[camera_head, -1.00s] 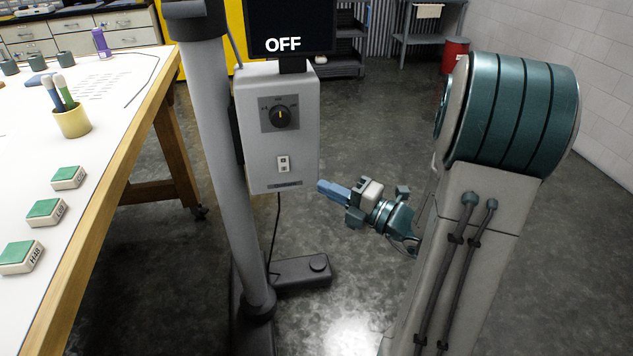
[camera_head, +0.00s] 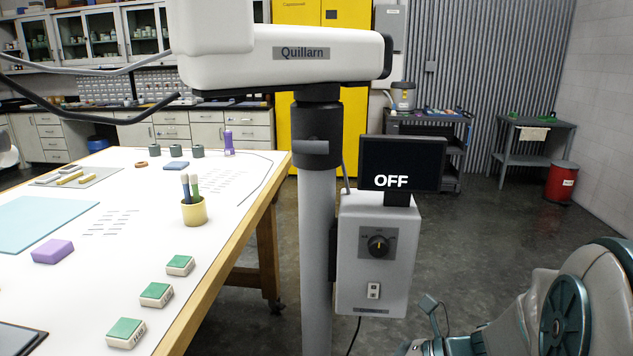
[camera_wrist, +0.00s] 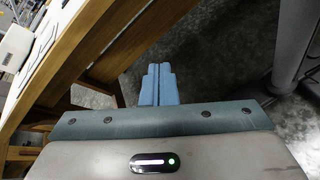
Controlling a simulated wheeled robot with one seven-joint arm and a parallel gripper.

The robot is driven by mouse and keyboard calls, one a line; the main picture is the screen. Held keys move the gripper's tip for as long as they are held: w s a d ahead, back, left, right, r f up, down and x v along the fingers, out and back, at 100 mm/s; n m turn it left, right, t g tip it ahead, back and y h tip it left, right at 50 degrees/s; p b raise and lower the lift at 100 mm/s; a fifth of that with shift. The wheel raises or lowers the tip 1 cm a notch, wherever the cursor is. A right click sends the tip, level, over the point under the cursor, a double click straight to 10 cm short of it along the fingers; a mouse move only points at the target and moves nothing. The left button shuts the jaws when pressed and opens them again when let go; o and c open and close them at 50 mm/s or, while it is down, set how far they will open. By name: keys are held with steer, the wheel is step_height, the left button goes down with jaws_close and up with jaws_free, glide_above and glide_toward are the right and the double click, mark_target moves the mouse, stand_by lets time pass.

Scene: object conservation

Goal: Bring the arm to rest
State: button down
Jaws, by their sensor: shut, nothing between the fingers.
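My gripper (camera_wrist: 159,80) shows in the wrist view with its two blue fingers pressed together and nothing between them. It hangs over the dark floor, apart from the wooden table frame on its left and the grey post on its right. In the head view my arm is at the lower right corner, folded low beside the control box. The gripper's fingers are not visible in that view.
A grey post (camera_head: 318,240) carries a control box (camera_head: 350,285) and a screen (camera_head: 415,160) reading OFF. A white-topped table (camera_head: 130,225) at left bears green-topped blocks (camera_head: 156,293) and a yellow pen cup (camera_head: 194,211). Open floor lies behind, towards the red bin (camera_head: 562,183).

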steer(key=s+d+r+n+g+h+p, duration=0.15)
steer(key=s+n+h, duration=0.25)
steer(key=n, duration=0.4)
steer(key=s+r+n+g+h+p, duration=0.2)
steer(key=s+n+h+p, duration=0.1)
steer(key=n, duration=0.5)
steer(key=w+d+r+n+t+h+p, duration=0.1)
steer(key=d+r+n+t+h+p, duration=0.1)
steer(key=n, duration=0.9)
step_height(320, 180, up, 4)
steer(key=d+t+h, duration=0.1)
steer(key=d+h, duration=0.1)
steer(key=h, duration=0.1)
steer(key=shift+d+f+h, duration=0.2)
steer(key=shift+d+h, duration=0.1)
steer(key=shift+d, duration=0.1)
